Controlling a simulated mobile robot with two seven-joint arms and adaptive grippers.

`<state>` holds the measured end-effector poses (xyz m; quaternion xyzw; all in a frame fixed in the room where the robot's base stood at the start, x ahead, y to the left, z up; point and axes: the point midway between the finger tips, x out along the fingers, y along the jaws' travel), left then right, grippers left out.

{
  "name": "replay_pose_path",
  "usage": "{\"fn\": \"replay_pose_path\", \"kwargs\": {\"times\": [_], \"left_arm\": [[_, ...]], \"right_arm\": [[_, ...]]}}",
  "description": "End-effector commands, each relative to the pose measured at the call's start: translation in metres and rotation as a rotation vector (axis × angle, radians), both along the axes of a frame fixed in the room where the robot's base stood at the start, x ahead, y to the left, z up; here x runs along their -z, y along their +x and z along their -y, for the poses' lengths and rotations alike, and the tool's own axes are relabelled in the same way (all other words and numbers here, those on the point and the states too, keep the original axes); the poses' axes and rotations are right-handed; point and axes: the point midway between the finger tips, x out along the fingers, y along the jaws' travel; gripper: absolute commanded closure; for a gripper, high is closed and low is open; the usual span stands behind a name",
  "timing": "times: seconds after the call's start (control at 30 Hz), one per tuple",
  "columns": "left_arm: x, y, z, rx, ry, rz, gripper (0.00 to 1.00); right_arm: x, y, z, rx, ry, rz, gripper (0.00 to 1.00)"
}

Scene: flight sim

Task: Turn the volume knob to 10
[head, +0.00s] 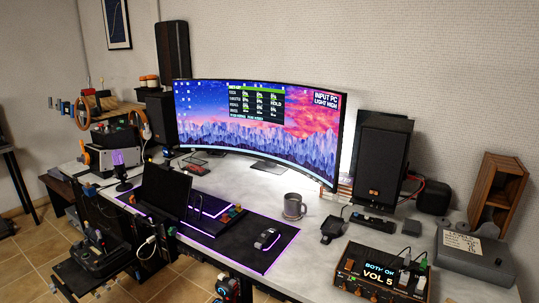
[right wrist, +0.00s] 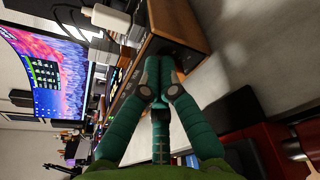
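The volume device is a dark box with wooden sides (head: 384,272) at the front right of the desk in the head view. Its screen (head: 379,273) reads "BOTH OK" and "VOL 5". Small controls line its front; which is the volume knob is too small to tell. In the right wrist view, a wooden-sided box (right wrist: 185,32) that looks like this device is at the top. My right gripper (right wrist: 152,55), with teal jointed fingers, reaches up to it. The fingertips are close to or against its front edge; contact and grip are unclear. My left gripper is in neither view.
A grey case (head: 470,258) stands right of the device, with a wooden rack (head: 498,190) behind. A black speaker (head: 381,160), a curved monitor (head: 250,125) and a grey mug (head: 294,206) are farther back. Light desk surface shows left of the device.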

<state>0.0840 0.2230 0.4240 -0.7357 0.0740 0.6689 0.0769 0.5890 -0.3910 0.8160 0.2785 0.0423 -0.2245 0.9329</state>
Motion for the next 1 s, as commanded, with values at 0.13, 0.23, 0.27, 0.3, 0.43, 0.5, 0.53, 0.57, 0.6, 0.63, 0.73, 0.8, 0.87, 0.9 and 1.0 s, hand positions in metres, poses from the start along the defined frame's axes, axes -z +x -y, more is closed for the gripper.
{"fn": "replay_pose_path", "kwargs": {"times": [0.13, 0.23, 0.27, 0.3, 0.43, 0.5, 0.53, 0.57, 0.6, 0.63, 0.73, 0.8, 0.87, 0.9, 1.0], "left_arm": [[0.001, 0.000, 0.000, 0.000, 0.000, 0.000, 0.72], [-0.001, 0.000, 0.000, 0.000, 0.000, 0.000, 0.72], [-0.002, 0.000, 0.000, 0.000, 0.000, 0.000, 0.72], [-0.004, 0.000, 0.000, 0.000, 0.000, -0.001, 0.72], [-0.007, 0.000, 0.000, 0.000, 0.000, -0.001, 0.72], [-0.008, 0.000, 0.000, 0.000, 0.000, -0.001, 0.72], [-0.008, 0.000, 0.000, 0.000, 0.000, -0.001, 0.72], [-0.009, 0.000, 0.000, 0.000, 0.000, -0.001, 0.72], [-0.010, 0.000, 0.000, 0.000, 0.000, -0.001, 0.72], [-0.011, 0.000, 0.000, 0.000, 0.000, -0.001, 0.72], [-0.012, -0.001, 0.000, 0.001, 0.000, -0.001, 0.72], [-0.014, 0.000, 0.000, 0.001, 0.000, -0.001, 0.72], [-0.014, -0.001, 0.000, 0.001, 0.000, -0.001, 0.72], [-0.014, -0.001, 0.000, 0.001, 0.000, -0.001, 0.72], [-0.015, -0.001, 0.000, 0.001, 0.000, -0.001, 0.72]], "right_arm": [[0.011, -0.005, 0.001, 0.003, 0.006, -0.019, 1.00], [0.009, -0.006, 0.000, 0.001, 0.007, -0.019, 1.00], [0.008, -0.006, 0.000, 0.001, 0.007, -0.019, 1.00], [0.007, -0.006, 0.000, -0.002, 0.007, -0.019, 1.00], [0.003, -0.007, 0.001, -0.003, 0.007, -0.018, 1.00], [0.004, -0.009, -0.001, -0.004, 0.008, -0.017, 1.00], [0.004, -0.011, -0.002, -0.004, 0.009, -0.017, 1.00], [0.003, -0.014, -0.004, -0.004, 0.009, -0.016, 1.00], [0.003, -0.018, -0.006, -0.004, 0.010, -0.016, 1.00], [0.003, -0.021, -0.007, -0.003, 0.010, -0.016, 1.00], [0.001, -0.031, -0.013, -0.002, 0.006, -0.014, 1.00], [0.001, -0.038, -0.017, -0.001, 0.007, -0.013, 1.00], [0.000, -0.044, -0.020, -0.001, 0.006, -0.012, 1.00], [0.000, -0.047, -0.022, -0.001, 0.006, -0.010, 1.00], [0.000, -0.054, -0.026, -0.001, 0.005, -0.010, 1.00]]}}
